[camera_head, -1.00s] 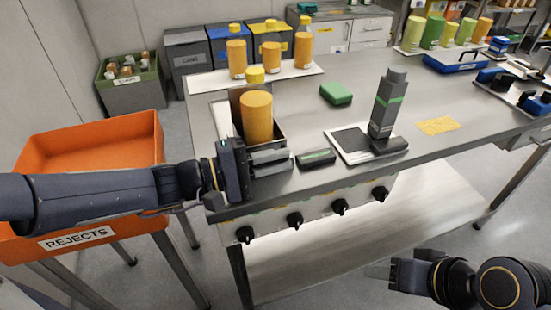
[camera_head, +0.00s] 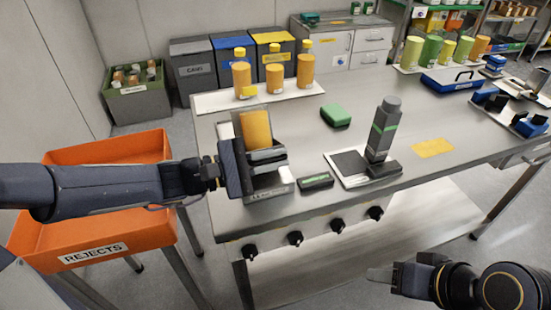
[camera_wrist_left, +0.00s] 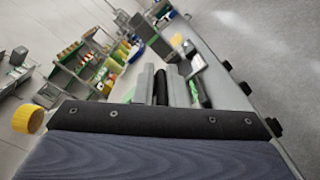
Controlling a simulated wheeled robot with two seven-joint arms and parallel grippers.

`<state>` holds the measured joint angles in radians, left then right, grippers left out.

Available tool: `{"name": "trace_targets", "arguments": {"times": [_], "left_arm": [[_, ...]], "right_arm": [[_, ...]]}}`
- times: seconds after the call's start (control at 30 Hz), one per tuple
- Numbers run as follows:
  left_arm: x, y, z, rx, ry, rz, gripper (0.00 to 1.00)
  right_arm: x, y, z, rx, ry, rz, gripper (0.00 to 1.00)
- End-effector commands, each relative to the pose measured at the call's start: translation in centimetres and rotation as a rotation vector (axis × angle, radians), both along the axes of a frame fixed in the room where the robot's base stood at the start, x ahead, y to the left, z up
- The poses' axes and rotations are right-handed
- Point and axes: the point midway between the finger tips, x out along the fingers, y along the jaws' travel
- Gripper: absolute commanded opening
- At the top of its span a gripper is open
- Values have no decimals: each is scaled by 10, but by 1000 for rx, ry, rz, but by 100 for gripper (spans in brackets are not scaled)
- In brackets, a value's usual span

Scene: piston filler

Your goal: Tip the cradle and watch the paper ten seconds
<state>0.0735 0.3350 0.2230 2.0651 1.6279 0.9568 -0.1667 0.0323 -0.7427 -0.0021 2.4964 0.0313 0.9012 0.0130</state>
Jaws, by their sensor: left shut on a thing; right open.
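The cradle (camera_head: 282,187) stands at the left front of the table, with grey walls and an orange bottle body (camera_head: 257,131) rising from it. My left gripper (camera_head: 266,157) is in front of the bottle and covers much of the cradle. It is shut on a dark bar (camera_wrist_left: 162,86), apparently part of the cradle. A yellow cap (camera_wrist_left: 28,118) shows at the left of the left wrist view. A yellow-orange sheet (camera_head: 432,148) lies flat on the table; I cannot tell whether it is the paper. My right gripper (camera_head: 393,276) is open and empty, low at the right.
A dark block (camera_head: 316,181) lies right of the cradle. A grey upright device (camera_head: 383,128) stands by a white plate (camera_head: 345,165). A green block (camera_head: 335,115) and several bottles (camera_head: 275,77) are behind. An orange rejects bin (camera_head: 100,151) is under my left arm. Knobs line the front edge.

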Motion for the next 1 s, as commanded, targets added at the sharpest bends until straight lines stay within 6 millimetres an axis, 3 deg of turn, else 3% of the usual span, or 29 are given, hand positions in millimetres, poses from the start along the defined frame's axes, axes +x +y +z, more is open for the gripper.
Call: {"name": "trace_targets", "arguments": {"times": [1.0], "left_arm": [[50,16,40,-155,489,0,0]], "right_arm": [[0,0,88,0,0,0,52]]}}
